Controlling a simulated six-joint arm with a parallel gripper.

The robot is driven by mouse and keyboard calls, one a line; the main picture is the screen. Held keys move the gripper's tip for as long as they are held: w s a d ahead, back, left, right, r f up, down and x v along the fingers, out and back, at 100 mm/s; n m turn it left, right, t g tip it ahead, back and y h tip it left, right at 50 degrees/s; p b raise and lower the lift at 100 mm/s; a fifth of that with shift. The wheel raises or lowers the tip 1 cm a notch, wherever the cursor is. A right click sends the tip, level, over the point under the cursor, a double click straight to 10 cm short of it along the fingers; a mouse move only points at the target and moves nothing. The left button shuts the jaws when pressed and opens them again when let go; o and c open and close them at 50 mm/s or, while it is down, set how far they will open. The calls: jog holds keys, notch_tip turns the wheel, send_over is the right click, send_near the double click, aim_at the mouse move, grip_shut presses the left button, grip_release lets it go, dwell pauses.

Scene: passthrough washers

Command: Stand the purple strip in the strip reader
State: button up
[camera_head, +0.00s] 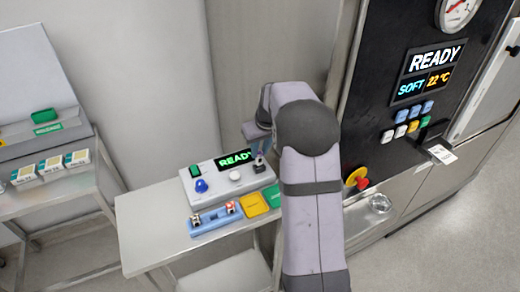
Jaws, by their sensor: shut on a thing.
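The strip reader (221,181) is a white box on the small side table, with a lit READY display, a blue knob, a pale round button and a green switch. My gripper (259,161) is over the reader's right end, just right of the display. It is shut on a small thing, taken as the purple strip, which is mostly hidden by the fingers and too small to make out. I cannot tell whether it touches the reader. A blue rack (213,223) in front of the reader holds small pieces with red and white parts.
A yellow tray (254,205) and a green tray (272,196) lie right of the rack. My arm covers the table's right side. A dark machine panel (390,100) stands at right. Another bench (50,190) with small boxes is at left. The table's left front is clear.

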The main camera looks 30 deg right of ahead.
jog(key=shift+f, duration=0.3)
jog(key=shift+f+b, duration=0.3)
jog(key=shift+b, duration=0.05)
jog(key=shift+f, duration=0.25)
dwell(0.5)
jog(key=shift+f+b, duration=0.5)
dwell(0.7)
jog(key=o, duration=1.1)
jog(key=shift+o, duration=0.5)
